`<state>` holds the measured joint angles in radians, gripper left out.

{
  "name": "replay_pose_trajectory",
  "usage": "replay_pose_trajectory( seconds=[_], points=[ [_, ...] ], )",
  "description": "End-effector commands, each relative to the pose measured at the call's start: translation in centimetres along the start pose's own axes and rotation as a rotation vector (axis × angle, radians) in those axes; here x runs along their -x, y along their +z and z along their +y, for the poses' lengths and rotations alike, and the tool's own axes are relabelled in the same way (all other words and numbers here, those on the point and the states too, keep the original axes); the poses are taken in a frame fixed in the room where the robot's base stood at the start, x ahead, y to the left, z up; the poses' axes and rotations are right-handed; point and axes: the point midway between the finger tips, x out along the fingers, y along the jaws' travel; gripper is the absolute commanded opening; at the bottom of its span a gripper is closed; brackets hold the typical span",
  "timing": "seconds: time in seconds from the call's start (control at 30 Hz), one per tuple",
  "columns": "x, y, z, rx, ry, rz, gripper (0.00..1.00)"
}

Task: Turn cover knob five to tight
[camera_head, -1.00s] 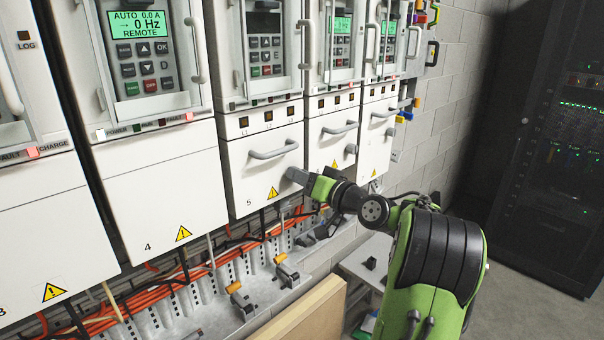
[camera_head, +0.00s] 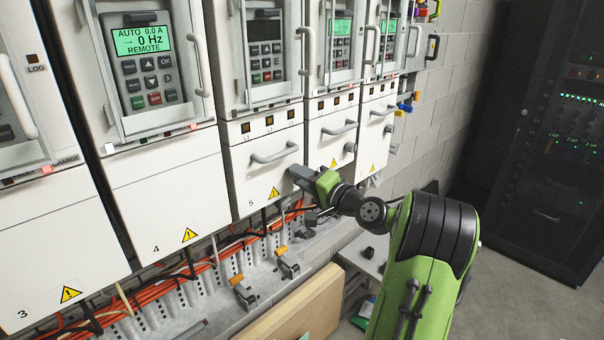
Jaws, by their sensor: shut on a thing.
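The drive cover marked 5 (camera_head: 245,190) is white, with a grey bar handle (camera_head: 274,153) across it and a yellow warning sign near its bottom edge. My gripper (camera_head: 296,174) is at the right side of this cover, beside the right end of the handle and a little below it. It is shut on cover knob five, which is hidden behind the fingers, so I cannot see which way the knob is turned. The display above cover 5 is dark.
Cover 4 (camera_head: 160,200) is to the left, and further covers (camera_head: 331,140) with handles stand to the right. Orange cables (camera_head: 165,290) and levers (camera_head: 243,292) run below. A wooden board (camera_head: 300,305) stands in front. A dark rack (camera_head: 545,150) is at the right; floor beside it is clear.

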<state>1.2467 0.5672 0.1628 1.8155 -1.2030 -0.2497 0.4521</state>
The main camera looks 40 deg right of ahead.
Motion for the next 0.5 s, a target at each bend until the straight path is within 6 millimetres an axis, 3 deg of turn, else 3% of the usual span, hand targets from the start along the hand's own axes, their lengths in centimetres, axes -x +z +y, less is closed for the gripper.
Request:
replay_pose_trajectory(
  seconds=[0.5],
  points=[
    [0.02,-0.11,-0.11,-0.034,-0.004,0.004,0.0]
  ],
)
